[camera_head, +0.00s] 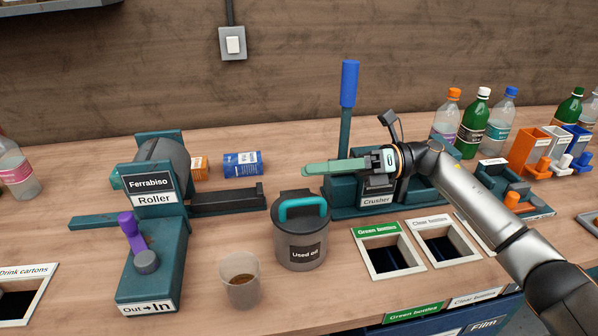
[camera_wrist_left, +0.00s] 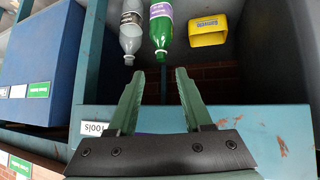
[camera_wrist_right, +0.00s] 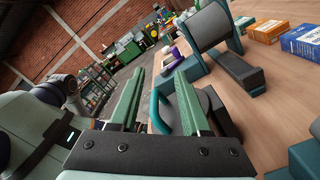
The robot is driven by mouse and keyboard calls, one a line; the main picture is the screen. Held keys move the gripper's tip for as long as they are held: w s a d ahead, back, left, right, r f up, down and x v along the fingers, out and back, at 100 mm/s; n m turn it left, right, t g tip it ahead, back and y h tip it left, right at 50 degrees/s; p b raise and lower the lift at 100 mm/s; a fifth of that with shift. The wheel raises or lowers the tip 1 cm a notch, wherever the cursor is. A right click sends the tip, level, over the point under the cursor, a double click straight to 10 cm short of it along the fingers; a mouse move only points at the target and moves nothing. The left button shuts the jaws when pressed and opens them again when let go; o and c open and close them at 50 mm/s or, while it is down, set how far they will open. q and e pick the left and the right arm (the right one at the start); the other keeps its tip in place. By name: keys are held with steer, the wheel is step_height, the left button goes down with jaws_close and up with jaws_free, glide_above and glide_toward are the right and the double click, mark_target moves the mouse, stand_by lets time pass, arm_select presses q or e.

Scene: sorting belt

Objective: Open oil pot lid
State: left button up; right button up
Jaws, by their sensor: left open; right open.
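The oil pot (camera_head: 301,245) is a dark grey round pot labelled "Used oil", standing on the wooden bench in the head view. Its dark lid carries a teal loop handle (camera_head: 303,207) and sits on the pot. My right gripper (camera_head: 312,169) is above and slightly right of the pot, its green fingers pointing left. In the right wrist view the fingers are open and empty, with the teal handle (camera_wrist_right: 163,113) showing between and beyond them. My left gripper (camera_wrist_left: 157,85) is open and empty in the left wrist view, and is out of the head view.
The roller machine (camera_head: 152,242) is further left, the crusher (camera_head: 345,190) behind right. A blue box (camera_head: 243,164) lies behind. Framed bin openings (camera_head: 389,251) are right of the pot.

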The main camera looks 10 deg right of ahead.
steer(key=d, duration=0.8)
steer(key=shift+b, duration=0.4)
steer(key=shift+s+d, duration=0.1)
